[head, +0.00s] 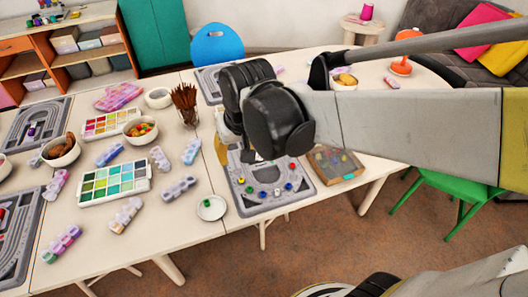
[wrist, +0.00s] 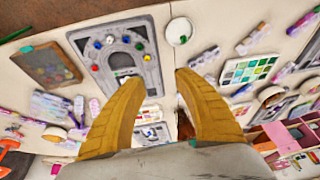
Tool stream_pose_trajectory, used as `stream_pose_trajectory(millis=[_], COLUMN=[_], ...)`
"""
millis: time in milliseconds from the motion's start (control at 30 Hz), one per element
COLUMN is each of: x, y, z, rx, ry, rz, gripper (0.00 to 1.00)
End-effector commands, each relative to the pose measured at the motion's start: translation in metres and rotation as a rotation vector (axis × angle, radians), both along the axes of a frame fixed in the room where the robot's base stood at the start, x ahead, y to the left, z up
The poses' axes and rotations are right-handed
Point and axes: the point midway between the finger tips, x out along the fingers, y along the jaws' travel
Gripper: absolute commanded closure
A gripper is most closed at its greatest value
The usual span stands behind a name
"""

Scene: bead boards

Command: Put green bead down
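A green bead (head: 207,203) lies in a small round white dish (head: 214,213) near the table's front edge. In the wrist view the green bead (wrist: 183,39) shows inside the dish (wrist: 177,27), beyond my fingertips. My gripper (wrist: 164,77) has its two yellow fingers apart, with nothing visible between them. It is above the table, apart from the dish. The grey bead board (wrist: 152,73) lies left of the dish in the wrist view and carries several coloured beads. In the head view my arm hides the back of this board (head: 240,204).
A shallow tray with a clear top (head: 346,176) lies right of the board. Paint sets (head: 88,196), bowls (head: 139,138) and bead boxes (head: 179,189) crowd the table to the left. A brush holder (head: 189,116) stands behind.

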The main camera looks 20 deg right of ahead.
Motion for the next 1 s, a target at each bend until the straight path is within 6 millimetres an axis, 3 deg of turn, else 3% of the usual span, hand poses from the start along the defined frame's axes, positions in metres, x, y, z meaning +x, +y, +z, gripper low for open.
stream_pose_trajectory(millis=[33,200,400,1000], x=[-0.018,-0.063,-0.092,-0.098], y=[-0.012,-0.039,-0.055,-0.058], z=[0.009,0.025,0.026,0.026], rx=[-0.001,-0.020,-0.043,-0.050], ry=[-0.038,-0.168,-0.263,-0.286], rz=[-0.004,-0.003,-0.002,-0.002], gripper=[0.63,0.63,0.63,0.63])
